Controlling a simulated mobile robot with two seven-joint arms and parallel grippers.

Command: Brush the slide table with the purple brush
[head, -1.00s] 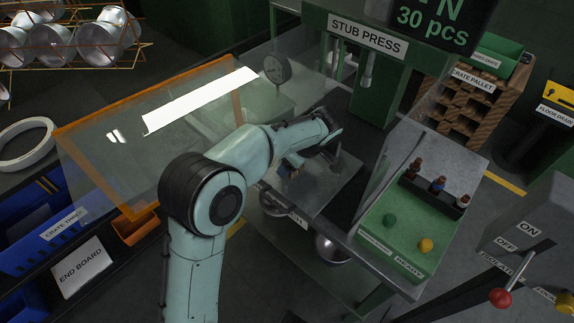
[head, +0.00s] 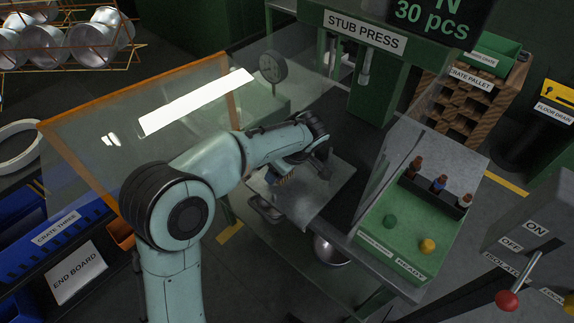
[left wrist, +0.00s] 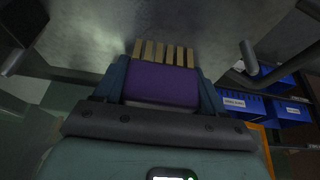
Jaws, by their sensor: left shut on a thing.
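The slide table (head: 325,197) is a bare grey metal plate in front of the stub press in the head view. It also fills the upper part of the left wrist view (left wrist: 120,25). My left gripper (head: 290,178) is over the plate's left part. In the left wrist view its blue fingers are shut on the purple brush (left wrist: 162,86), and the tan bristles point at the grey plate. I cannot tell whether the bristles touch it. In the head view my wrist hides most of the brush. My right gripper is not in view.
A clear guard panel with an orange frame (head: 134,210) stands left of the plate. The green press frame (head: 377,90) rises behind. A metal bowl (head: 330,252) sits below the plate's front edge.

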